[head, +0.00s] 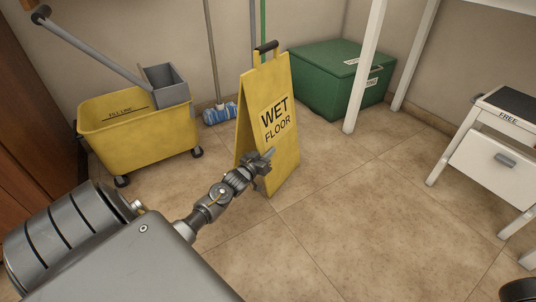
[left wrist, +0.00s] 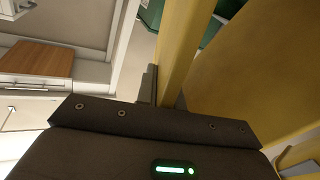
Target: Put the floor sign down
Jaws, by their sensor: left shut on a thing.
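The yellow floor sign (head: 276,118) reads WET FLOOR and stands upright in the middle of the head view, with a dark handle at its top. Its lower end appears at or close to the tiled floor; I cannot tell if it touches. My left gripper (head: 268,160) is at the front panel's lower left edge, shut on it. In the left wrist view the yellow edge of the sign (left wrist: 182,50) runs up from between the fingers, and a broad yellow panel (left wrist: 262,75) fills the right side. My right gripper does not show.
A yellow mop bucket (head: 130,135) on wheels stands left of the sign. A blue mop head (head: 219,114) lies behind it. A green box (head: 330,80) is at the back wall beside a white table leg (head: 364,70). Tiled floor (head: 370,220) in front is clear.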

